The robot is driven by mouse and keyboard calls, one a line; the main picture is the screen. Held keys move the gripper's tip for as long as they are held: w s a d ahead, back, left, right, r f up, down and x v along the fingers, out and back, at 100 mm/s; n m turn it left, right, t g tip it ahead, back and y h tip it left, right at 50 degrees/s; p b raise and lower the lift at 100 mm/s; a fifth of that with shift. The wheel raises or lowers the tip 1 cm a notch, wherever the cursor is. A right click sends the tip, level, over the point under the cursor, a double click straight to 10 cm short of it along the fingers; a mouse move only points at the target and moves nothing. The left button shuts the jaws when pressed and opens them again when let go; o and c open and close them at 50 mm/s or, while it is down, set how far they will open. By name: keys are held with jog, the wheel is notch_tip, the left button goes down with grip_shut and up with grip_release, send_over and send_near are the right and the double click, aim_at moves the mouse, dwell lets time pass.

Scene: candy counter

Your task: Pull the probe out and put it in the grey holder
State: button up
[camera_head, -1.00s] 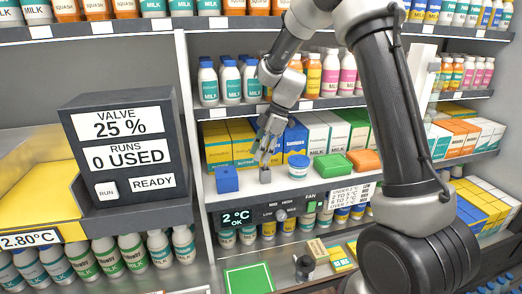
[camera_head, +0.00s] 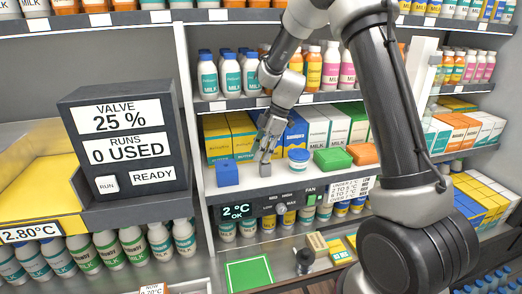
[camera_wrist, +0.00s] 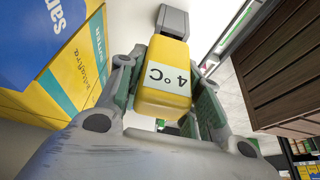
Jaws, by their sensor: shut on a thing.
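My gripper (camera_head: 267,148) points down at the cold shelf and is shut on the probe. In the wrist view the probe (camera_wrist: 166,80) is a yellow body with a "4 °C" label, between the two fingers. A grey block (camera_head: 265,170), which looks like the grey holder, is directly below my fingertips on the shelf. It also shows in the wrist view (camera_wrist: 173,22), right at the far end of the probe. I cannot tell how deep the probe's tip sits in it. A blue block (camera_head: 227,173) stands to its left.
A round blue-and-white tub (camera_head: 298,160), a green box (camera_head: 333,159) and an orange box (camera_head: 364,155) stand to the right. Tall cartons (camera_head: 217,142) stand behind. A display strip (camera_head: 238,211) reading "2 °C OK" runs below the shelf edge.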

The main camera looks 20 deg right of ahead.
jog(key=shift+f, duration=0.35)
jog(key=o, duration=1.2)
jog(key=v, duration=1.2)
jog(key=shift+r, duration=0.1)
